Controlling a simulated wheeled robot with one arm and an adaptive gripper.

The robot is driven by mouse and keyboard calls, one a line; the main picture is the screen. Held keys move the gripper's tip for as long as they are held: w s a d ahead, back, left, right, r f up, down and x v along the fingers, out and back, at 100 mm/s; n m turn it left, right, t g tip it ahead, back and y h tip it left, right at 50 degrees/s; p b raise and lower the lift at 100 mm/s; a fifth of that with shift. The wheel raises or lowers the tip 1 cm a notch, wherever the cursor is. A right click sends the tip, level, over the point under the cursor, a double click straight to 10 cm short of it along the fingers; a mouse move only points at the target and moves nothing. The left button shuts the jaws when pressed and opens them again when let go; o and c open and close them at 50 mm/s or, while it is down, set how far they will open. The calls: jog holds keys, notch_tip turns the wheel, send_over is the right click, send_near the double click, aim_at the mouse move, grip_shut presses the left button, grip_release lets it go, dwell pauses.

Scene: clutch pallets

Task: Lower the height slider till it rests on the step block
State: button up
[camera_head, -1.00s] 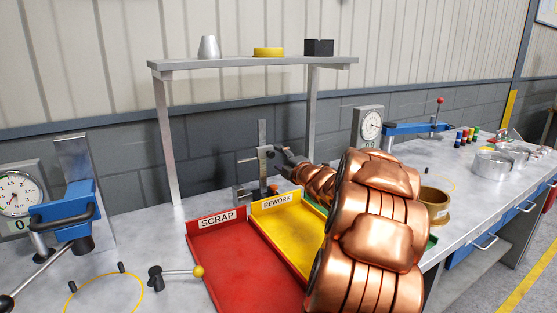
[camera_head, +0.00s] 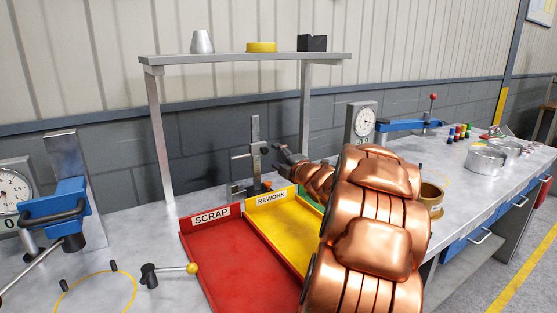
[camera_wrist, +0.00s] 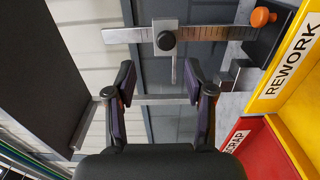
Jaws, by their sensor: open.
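The height gauge has an upright steel scale (camera_head: 255,128) on a dark base behind the trays. Its slider (camera_head: 257,149) sits partway up the scale. The wrist view shows the scale lying sideways (camera_wrist: 205,33), with the slider and its round dark knob (camera_wrist: 165,40). A thin rod points from the slider toward my gripper. The grey step block (camera_head: 238,192) stands beside the base, below the slider and apart from it; it also shows in the wrist view (camera_wrist: 235,75). My gripper (camera_wrist: 162,83) is open and empty, with its fingertips short of the slider.
A red SCRAP tray (camera_head: 235,260) and yellow REWORK tray (camera_head: 285,232) lie in front of the gauge. A shelf (camera_head: 245,59) with several parts spans above. A dial stand with a blue clamp (camera_head: 60,203) is at left. A brass cup (camera_head: 432,196) stands right of my arm.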

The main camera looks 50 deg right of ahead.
aim_at(266, 151)
jog(key=shift+r+p, duration=0.15)
jog(key=shift+p, duration=0.35)
jog(key=p+x, duration=0.2)
jog(key=p, duration=0.2)
jog(key=p+x, duration=0.3)
jog(key=p, duration=0.2)
jog(key=f+p+x, duration=0.1)
jog(key=p+x, duration=0.1)
jog(key=p, duration=0.2)
jog(key=shift+w+d, duration=0.25)
jog(key=shift+w, duration=0.05)
jog(key=shift+w+d+f+p, duration=0.15)
jog(key=shift+w+d+p, duration=0.05)
jog(key=shift+w+p, duration=0.3)
jog(key=shift+w, duration=0.1)
jog(key=shift+c, duration=0.4)
grip_shut()
